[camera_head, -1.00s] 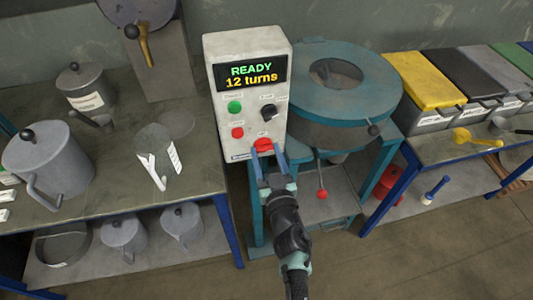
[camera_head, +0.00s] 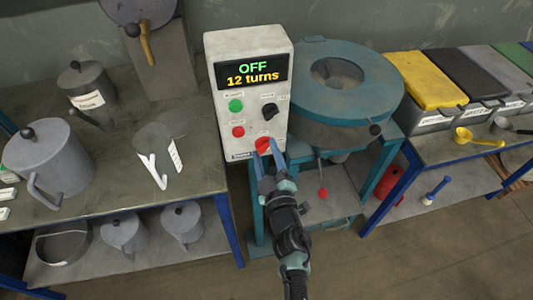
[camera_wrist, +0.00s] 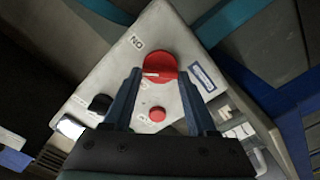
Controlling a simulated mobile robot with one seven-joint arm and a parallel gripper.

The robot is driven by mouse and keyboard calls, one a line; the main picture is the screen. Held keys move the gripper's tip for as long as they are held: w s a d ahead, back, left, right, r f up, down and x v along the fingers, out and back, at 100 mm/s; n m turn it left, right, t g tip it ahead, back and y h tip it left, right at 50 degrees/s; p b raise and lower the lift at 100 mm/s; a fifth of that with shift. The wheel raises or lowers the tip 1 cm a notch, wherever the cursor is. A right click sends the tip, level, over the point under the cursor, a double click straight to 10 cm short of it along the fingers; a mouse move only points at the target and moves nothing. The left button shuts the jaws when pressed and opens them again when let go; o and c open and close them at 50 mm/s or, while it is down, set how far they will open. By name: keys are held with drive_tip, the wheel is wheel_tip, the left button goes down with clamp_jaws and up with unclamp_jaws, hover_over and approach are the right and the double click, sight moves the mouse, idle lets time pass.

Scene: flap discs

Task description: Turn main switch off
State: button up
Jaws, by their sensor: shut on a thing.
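The white control box (camera_head: 222,104) stands upright, and its display (camera_head: 253,74) reads "OFF" and "12 turns". The red main switch (camera_head: 263,144) is a knob low on its front face. It also shows in the wrist view (camera_wrist: 160,66), with a pale mark across it and an "ON" label beside it. My gripper (camera_head: 266,149) is at this knob, its blue fingers on either side of it and shut on it. In the wrist view, the fingers partly hide the box face.
A green button (camera_head: 235,106), a red button (camera_head: 238,132) and a black knob (camera_head: 269,111) sit above the switch. A teal round machine (camera_head: 385,90) stands close to the right. A bench with grey cans (camera_head: 50,160) is on the left.

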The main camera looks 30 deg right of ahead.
drive_tip(key=n, duration=0.4)
drive_tip(key=shift+a+f+n+b, duration=0.1)
drive_tip(key=shift+f+n+b, duration=0.05)
drive_tip(key=shift+n+b, duration=0.2)
drive_tip(key=n+b, duration=0.1)
drive_tip(key=n, duration=0.3)
drive_tip(key=shift+f+n, duration=0.1)
drive_tip(key=shift+n, duration=0.15)
drive_tip(key=o, duration=1.4)
drive_tip(key=shift+c, duration=0.2)
drive_tip(key=shift+s, duration=0.1)
drive_tip(key=v, duration=1.2)
drive_tip(key=shift+s, duration=0.4)
drive_tip(key=shift+a, duration=0.1)
